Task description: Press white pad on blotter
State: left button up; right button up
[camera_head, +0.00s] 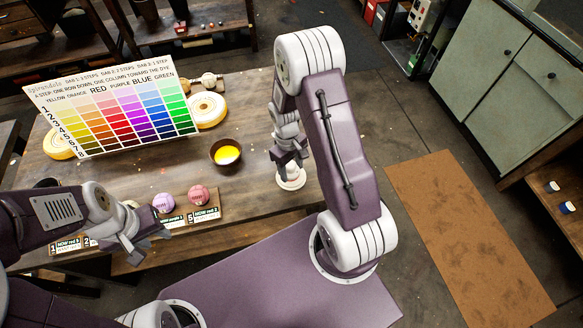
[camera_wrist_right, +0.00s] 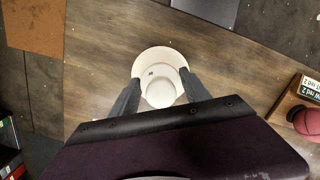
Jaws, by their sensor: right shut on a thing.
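My right gripper (camera_head: 291,163) points down at the right part of the table. In the right wrist view its two fingers (camera_wrist_right: 157,92) are shut on the white pad (camera_wrist_right: 160,93), a small round white piece. A wider round white disc, seemingly the blotter (camera_wrist_right: 150,56), lies under the pad; it shows in the head view (camera_head: 291,183) below the gripper. I cannot tell whether the pad touches it. My left gripper (camera_head: 148,250) is over the front of the table, by the ball rack, with its fingers apart and empty.
A bowl of yellow dye (camera_head: 227,155) stands left of my right gripper. A color chart (camera_head: 115,105) stands behind it.

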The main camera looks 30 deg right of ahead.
aim_at(292, 165)
jog(key=shift+f, duration=0.25)
dwell(0.7)
dwell(0.7)
notch_tip(292, 165, up, 5)
jog(key=p, duration=0.4)
jog(key=shift+r+p, duration=0.2)
jog(key=shift+p, duration=0.1)
jog(key=shift+f, duration=0.2)
